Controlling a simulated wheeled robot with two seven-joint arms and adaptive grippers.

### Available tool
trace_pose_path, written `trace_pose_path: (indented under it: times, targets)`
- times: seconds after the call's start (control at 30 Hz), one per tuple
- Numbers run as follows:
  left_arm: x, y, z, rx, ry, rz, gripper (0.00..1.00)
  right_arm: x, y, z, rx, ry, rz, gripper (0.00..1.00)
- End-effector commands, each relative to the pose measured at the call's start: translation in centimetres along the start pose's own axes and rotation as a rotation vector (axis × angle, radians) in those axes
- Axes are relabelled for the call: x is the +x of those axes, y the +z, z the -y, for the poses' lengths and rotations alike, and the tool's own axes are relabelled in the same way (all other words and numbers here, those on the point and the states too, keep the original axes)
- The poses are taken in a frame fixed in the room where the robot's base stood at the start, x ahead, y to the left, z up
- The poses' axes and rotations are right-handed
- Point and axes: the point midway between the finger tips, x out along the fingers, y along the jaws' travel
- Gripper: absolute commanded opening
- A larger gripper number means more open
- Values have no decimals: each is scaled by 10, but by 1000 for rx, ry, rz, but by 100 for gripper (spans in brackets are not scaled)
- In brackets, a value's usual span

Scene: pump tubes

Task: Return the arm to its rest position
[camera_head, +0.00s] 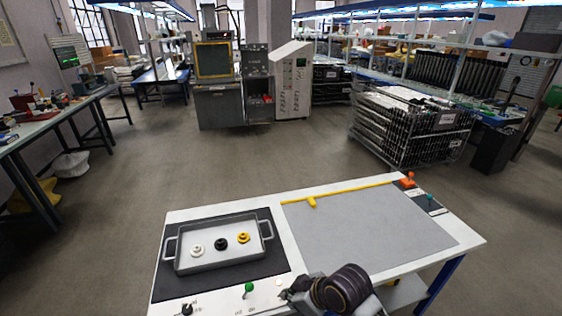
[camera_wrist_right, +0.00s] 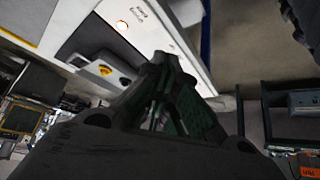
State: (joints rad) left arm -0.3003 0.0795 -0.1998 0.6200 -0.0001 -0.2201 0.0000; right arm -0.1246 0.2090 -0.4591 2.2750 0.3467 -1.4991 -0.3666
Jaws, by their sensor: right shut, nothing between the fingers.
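My right gripper (camera_head: 287,293) is at the front edge of the white table (camera_head: 180,216), low in the head view, with its dark wrist to the right of it. In the right wrist view its dark fingers (camera_wrist_right: 165,62) are shut with nothing held. The left arm and gripper are not in view. A grey tray (camera_head: 175,257) with two handles lies on a dark mat at the table's left. It holds a white ring-like part (camera_head: 197,251), a black one (camera_head: 220,244) and a yellow one (camera_head: 243,238).
A yellow bar (camera_head: 345,193) lies along the back of the grey panel (camera_head: 365,232). A green knob (camera_head: 249,288) and a black knob (camera_head: 187,309) stand near the front edge. Orange (camera_head: 408,180) and teal (camera_head: 430,198) knobs stand at right. Open floor surrounds the table.

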Motion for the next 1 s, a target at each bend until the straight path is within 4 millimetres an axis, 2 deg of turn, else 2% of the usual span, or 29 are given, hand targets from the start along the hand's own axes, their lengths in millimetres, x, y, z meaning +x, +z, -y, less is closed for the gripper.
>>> trace_pose_path:
  times: [0.6,1.0]
  targets:
    - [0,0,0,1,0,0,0,-41,140,-33,514,225,193,0]
    - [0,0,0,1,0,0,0,-62,190,-37,662,317,270,0]
